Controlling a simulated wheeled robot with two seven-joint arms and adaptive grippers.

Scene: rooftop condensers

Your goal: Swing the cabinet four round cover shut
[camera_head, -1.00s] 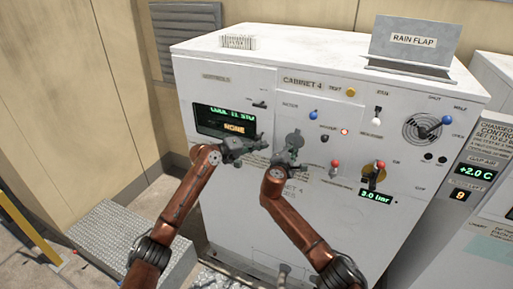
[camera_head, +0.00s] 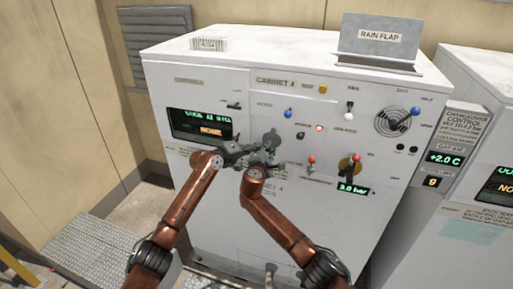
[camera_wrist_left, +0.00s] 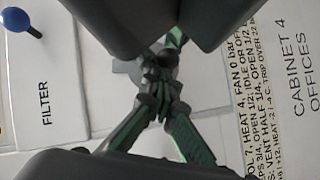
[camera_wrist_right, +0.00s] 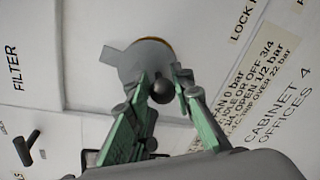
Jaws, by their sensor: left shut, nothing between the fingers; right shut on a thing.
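The round cover (camera_head: 271,137) is a grey disc on the front of cabinet 4 (camera_head: 215,215), below the cabinet label. In the right wrist view the cover (camera_wrist_right: 147,56) shows a tab at its left and a brassy edge at its upper right. My right gripper (camera_head: 262,157) is at the cover, shut on a dark round knob (camera_wrist_right: 163,90) in front of the disc. My left gripper (camera_head: 246,150) is shut and empty, just left of the right one. In the left wrist view its fingertips (camera_wrist_left: 158,88) hide part of a grey piece behind them. How far the cover stands open is unclear.
Close by on the panel are a display (camera_head: 200,124), a red-knobbed lever (camera_head: 311,162), a blue knob (camera_head: 288,113) and a valve lever (camera_head: 352,168). A rain flap (camera_head: 379,50) stands on top. Another cabinet (camera_head: 480,150) is at the right. A metal step (camera_head: 100,255) is at the lower left.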

